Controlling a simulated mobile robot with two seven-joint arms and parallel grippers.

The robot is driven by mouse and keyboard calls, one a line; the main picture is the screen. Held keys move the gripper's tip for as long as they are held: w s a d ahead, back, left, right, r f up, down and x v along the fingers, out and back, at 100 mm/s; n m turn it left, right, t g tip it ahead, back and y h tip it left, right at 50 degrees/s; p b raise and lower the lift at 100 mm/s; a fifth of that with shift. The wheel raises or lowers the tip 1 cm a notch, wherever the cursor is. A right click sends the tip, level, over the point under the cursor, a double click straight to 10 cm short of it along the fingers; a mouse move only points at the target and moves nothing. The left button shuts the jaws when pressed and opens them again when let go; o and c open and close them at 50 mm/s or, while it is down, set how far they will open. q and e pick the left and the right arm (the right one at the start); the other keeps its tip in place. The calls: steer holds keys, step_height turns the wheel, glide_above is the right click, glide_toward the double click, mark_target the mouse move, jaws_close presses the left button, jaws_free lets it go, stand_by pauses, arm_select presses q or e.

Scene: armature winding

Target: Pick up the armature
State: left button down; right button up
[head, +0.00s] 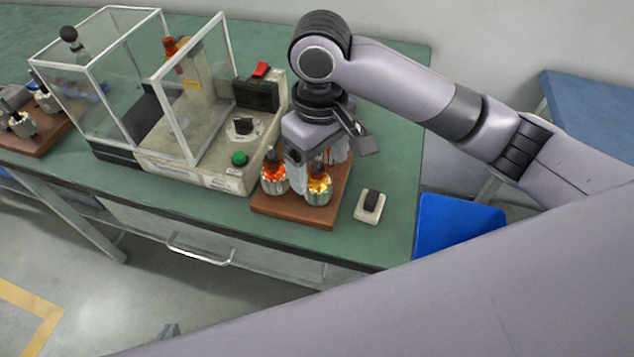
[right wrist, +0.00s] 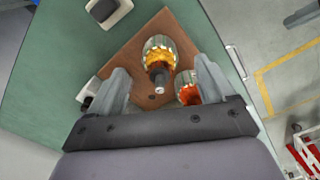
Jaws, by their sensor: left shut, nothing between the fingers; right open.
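Armatures with bright windings stand upright on a brown wooden board (head: 290,208). One with yellow windings (head: 318,190) is at the front right of the board, and one with orange-red windings (head: 274,180) is at the front left. Another orange one shows partly behind my gripper. My right gripper (head: 310,176) is open, pointing down over the board. In the right wrist view its fingers (right wrist: 163,88) lie either side of the yellow armature (right wrist: 160,52), whose shaft points at the camera. The orange-red armature (right wrist: 188,92) is near one finger.
A winding machine (head: 195,160) with a clear guard, green button and red switch stands left of the board. A small switch box (head: 369,206) sits right of it. Another board (head: 40,140) with parts is at far left. A blue bin (head: 450,225) stands beside the green table.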

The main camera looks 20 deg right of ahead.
step_height(320, 180, down, 3)
steer(key=shift+w+f, duration=0.15)
steer(key=c, duration=1.4)
step_height(320, 180, up, 20)
steer(key=p, duration=0.4)
